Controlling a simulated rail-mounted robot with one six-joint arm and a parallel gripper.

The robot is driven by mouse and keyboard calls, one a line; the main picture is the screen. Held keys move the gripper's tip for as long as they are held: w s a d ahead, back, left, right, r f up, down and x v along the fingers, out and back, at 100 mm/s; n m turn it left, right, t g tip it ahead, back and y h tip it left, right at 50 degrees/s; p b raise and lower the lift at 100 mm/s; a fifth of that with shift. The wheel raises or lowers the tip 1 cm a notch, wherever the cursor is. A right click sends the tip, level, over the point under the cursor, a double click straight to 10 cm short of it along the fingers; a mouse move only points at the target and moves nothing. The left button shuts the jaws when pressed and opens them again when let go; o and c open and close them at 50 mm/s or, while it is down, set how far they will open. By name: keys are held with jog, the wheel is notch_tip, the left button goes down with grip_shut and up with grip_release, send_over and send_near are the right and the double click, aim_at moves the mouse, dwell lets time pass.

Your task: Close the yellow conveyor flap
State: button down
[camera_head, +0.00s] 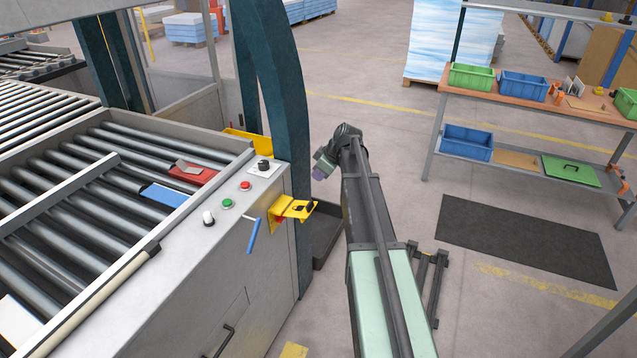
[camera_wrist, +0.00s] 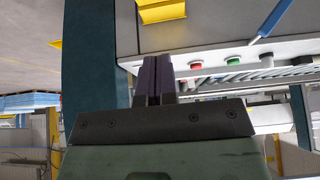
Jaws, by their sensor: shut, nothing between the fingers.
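A yellow piece, which looks like the conveyor flap (camera_head: 247,143), juts out at the far corner of the roller table, partly hidden behind the teal column. It looks tilted, but I cannot tell its exact angle. In the wrist view a yellow plate (camera_wrist: 72,30) shows left of the teal column; I cannot tell whether it is the same piece. My gripper (camera_head: 320,168) is in the air to the right of the column, apart from the flap. In the wrist view my gripper (camera_wrist: 153,62) has its dark fingers together and empty.
The teal column (camera_head: 279,95) stands between the flap and my gripper. A yellow bracket (camera_head: 288,209) and a blue handle (camera_head: 253,235) project from the control panel (camera_head: 222,215). A shelf with bins (camera_head: 530,95) stands to the right. The floor between is mostly open.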

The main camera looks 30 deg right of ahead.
jog(key=b, duration=0.7)
send_over(311, 206)
jog(key=f, duration=0.7)
jog(key=shift+w+a+f, duration=0.15)
jog(key=shift+w+f, duration=0.15)
jog(key=f+b, duration=0.2)
jog(key=f, duration=0.1)
jog(key=shift+s, duration=0.2)
jog(key=shift+s+f+b, duration=0.15)
jog(key=shift+f+b, duration=0.1)
jog(key=shift+b, duration=0.25)
jog(key=shift+r, duration=0.1)
